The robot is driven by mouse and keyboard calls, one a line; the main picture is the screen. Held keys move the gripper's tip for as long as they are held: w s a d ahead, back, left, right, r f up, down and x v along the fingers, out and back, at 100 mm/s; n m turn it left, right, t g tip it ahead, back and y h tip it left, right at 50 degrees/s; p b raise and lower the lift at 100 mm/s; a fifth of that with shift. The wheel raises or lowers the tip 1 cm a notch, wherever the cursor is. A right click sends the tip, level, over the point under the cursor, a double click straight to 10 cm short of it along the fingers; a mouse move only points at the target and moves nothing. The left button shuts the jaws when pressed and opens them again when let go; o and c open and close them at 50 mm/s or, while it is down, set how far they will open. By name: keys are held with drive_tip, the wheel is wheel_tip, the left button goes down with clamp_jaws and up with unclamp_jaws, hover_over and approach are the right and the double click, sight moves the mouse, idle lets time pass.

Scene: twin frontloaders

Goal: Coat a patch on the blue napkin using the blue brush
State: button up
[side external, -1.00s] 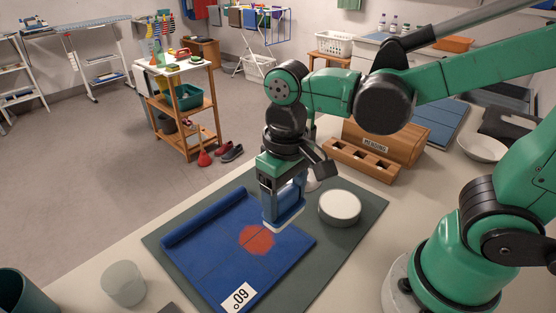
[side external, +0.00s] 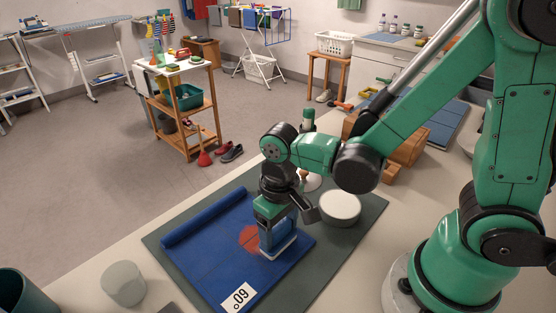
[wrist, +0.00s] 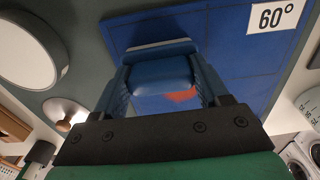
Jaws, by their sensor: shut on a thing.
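The blue napkin (side external: 205,268) lies on a dark mat, its far-left edge rolled and a white "60°" label on its near corner. An orange-red patch (side external: 247,238) shows near its middle, partly hidden by my gripper. My gripper (side external: 277,247) points down over the napkin, just right of the patch. It is shut on the blue brush (side external: 266,243), whose lower end is at or very near the cloth; I cannot tell if it touches. In the wrist view the brush (wrist: 160,72) sits between the fingers, with a bit of the patch (wrist: 182,96) behind it.
A round white-topped dish (side external: 340,206) stands on the dark mat (side external: 372,212) right of my gripper. A wooden block holder (side external: 408,148) is behind it. A frosted cup (side external: 123,284) stands at the front left. The napkin's left part is clear.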

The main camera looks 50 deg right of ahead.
sight(277, 250)
drive_tip(key=shift+w+d+r, duration=0.1)
drive_tip(key=shift+w+r, duration=0.05)
drive_tip(key=shift+w, duration=1.95)
drive_tip(key=shift+w+r, duration=0.15)
drive_tip(key=shift+w, duration=1.9)
drive_tip(key=shift+a, duration=0.7)
drive_tip(key=shift+s+r, duration=0.2)
drive_tip(key=shift+s, duration=2.15)
drive_tip(key=shift+s+r, duration=0.15)
drive_tip(key=shift+s, duration=2.2)
drive_tip(key=shift+s+a, duration=0.1)
drive_tip(key=shift+s, duration=0.15)
drive_tip(key=shift+a, duration=0.45)
drive_tip(key=shift+w+r, duration=0.1)
drive_tip(key=shift+w, duration=4.8)
drive_tip(key=shift+a, duration=0.3)
drive_tip(key=shift+s+a, duration=0.35)
drive_tip(key=shift+s, duration=4.55)
drive_tip(key=shift+w+a, duration=0.1)
drive_tip(key=shift+w, duration=0.1)
wheel_tip(277, 250, up, 6)
drive_tip(key=shift+r, duration=0.25)
